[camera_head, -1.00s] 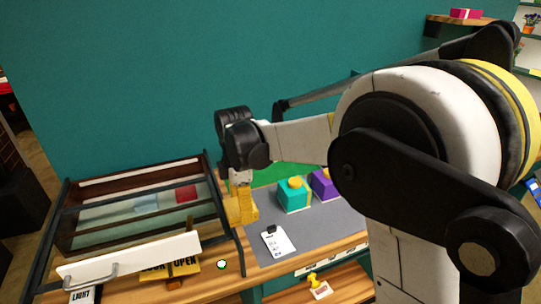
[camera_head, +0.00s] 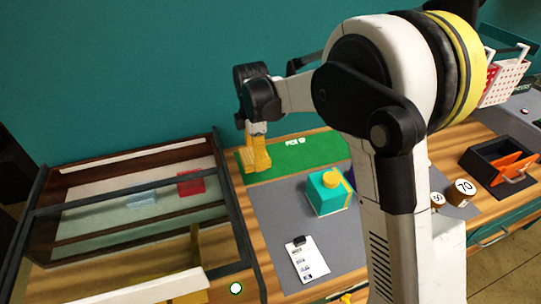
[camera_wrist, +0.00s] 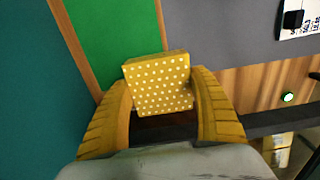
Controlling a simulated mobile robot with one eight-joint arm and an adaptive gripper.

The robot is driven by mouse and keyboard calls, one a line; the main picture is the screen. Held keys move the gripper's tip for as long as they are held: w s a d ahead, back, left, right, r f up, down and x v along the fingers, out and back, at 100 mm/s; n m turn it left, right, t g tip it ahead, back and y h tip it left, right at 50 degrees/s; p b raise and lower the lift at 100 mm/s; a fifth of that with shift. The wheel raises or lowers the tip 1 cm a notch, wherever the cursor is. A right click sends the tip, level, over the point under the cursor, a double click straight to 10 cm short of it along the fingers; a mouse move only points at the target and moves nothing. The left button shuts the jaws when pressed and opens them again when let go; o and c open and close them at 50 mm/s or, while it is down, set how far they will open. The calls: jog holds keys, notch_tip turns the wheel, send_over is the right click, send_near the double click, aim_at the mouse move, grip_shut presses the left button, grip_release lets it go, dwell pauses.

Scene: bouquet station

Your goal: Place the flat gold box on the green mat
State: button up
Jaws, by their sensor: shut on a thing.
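The flat gold box (camera_wrist: 160,84) with white dots is held between the yellow fingers of my gripper (camera_wrist: 163,112) in the wrist view. In the head view my gripper (camera_head: 257,166) is at the left end of the green mat (camera_head: 310,150), and the box cannot be made out there. The wrist view shows the green mat (camera_wrist: 115,38) just beyond the box, with the box overlapping its near end in the picture. I cannot tell whether the box touches the mat or hangs above it.
A glass-topped display case (camera_head: 130,200) stands close on the left. The teal wall (camera_head: 150,70) rises behind.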

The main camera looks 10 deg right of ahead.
jog(key=w+f, duration=0.1)
jog(key=w, duration=0.1)
jog(key=w+d+f+b, duration=0.1)
jog(key=w+f, duration=0.1)
jog(key=w, duration=0.1)
jog(key=w+f, duration=0.1)
jog(key=w, duration=0.1)
jog(key=shift+w+d+f, duration=0.15)
jog(key=shift+w+f, duration=0.1)
jog(key=shift+f, duration=0.05)
jog(key=shift+f+b, duration=0.95)
jog(key=shift+f, duration=1.05)
jog(key=shift+f, duration=0.15)
jog(key=o, duration=1.3)
notch_tip(320, 180, up, 12)
jog(key=p, duration=0.3)
jog(key=shift+r, duration=0.25)
